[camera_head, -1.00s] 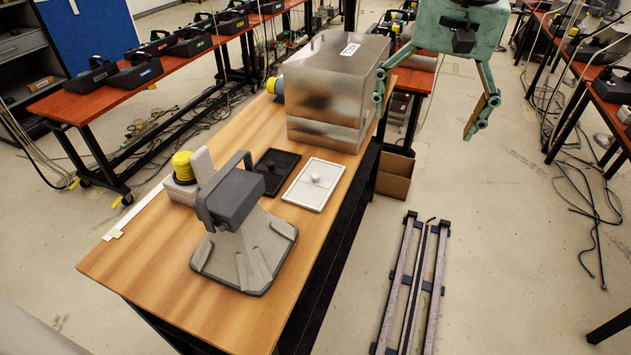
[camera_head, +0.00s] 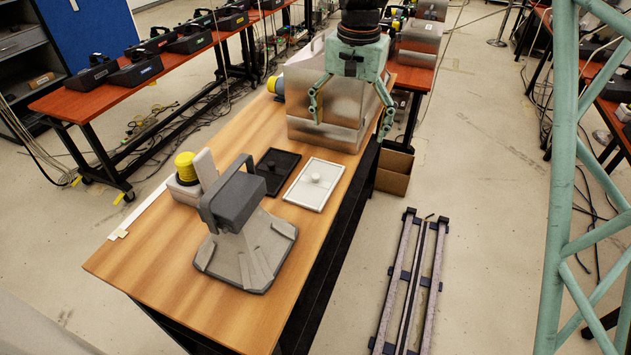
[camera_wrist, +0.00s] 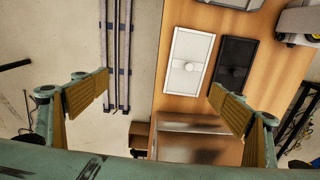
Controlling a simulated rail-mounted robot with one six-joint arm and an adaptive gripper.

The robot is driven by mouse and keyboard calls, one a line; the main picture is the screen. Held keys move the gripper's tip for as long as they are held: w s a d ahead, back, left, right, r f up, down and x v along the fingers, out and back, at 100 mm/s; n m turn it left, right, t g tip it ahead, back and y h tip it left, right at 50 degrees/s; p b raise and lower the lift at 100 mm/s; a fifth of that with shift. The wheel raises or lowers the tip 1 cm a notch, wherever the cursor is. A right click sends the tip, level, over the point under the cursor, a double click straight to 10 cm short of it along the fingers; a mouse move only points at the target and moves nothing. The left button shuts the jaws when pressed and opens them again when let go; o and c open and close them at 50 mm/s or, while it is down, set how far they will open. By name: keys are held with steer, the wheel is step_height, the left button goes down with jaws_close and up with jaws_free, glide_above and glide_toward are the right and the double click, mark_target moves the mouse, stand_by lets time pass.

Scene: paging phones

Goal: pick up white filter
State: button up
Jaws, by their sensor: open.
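The white filter (camera_head: 314,185) is a flat white rectangular panel with a small round knob. It lies on the wooden table (camera_head: 160,262) near the table's right edge, in front of the metal box. It also shows in the wrist view (camera_wrist: 188,62), above the gap between my fingers. A black filter (camera_head: 277,170) of similar shape lies just left of it in the head view. My gripper (camera_head: 350,120) is open and empty. It hangs above the table's far right part, in front of the metal box, behind and above the white filter and apart from it.
The metal box (camera_head: 328,120) stands on the table behind the filters. A grey device with a handle (camera_head: 245,240) stands at the front. A yellow-topped part (camera_head: 186,172) stands on the left. Metal rails (camera_head: 410,285) lie on the floor to the right.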

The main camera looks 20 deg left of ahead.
steer(key=p, duration=0.1)
glide_above(315, 175)
step_height(315, 175, down, 9)
steer(key=shift+d+g, duration=0.15)
steer(key=shift+g, duration=0.15)
steer(key=shift+f+p, duration=0.3)
steer(key=shift+f, duration=4.05)
steer(key=shift+f, duration=0.15)
steer(key=shift+f, duration=2.45)
steer(key=shift+c, duration=0.5)
